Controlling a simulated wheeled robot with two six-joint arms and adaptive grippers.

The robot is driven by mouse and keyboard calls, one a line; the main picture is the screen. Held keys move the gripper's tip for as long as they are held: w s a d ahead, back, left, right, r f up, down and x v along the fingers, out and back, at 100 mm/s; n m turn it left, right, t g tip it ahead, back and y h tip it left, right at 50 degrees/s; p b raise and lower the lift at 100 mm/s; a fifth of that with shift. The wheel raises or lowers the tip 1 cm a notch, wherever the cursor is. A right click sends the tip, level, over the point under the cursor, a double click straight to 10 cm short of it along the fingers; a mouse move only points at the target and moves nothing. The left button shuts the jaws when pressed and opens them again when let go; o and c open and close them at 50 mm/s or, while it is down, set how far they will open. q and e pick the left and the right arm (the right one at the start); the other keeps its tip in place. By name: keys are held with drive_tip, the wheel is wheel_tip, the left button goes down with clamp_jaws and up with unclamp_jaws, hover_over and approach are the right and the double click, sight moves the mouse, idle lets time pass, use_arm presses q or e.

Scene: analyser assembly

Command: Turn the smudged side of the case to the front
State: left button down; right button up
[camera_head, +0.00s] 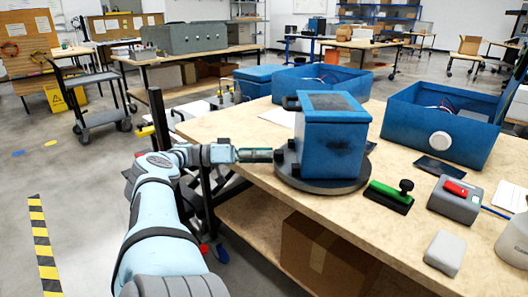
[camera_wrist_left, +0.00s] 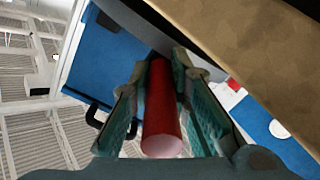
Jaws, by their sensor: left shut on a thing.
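The blue case (camera_head: 330,145) stands upright on a dark round turntable (camera_head: 322,184) near the table's left edge. My left gripper (camera_head: 272,155) reaches in from the left at the turntable's left side, beside the case. In the left wrist view my left gripper (camera_wrist_left: 163,110) is shut on a red bar (camera_wrist_left: 161,105), which lies between its two fingers. The bar's far end is hidden. The case (camera_wrist_left: 105,50) shows beyond it. My right gripper is not in view.
Right of the turntable lie a green-based tool (camera_head: 389,195) with a black knob, a grey box with a red item (camera_head: 456,190) and a light grey block (camera_head: 445,252). Open blue housings (camera_head: 435,128) stand behind. A cardboard box (camera_head: 315,255) sits below the tabletop.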

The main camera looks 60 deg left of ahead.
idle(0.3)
use_arm(q)
drive_tip(key=c, duration=1.8)
unclamp_jaws()
drive_tip(key=o, duration=0.3)
drive_tip(key=shift+s+d, duration=0.1)
drive_tip(key=shift+d, duration=0.05)
drive_tip(key=shift+f, duration=0.1)
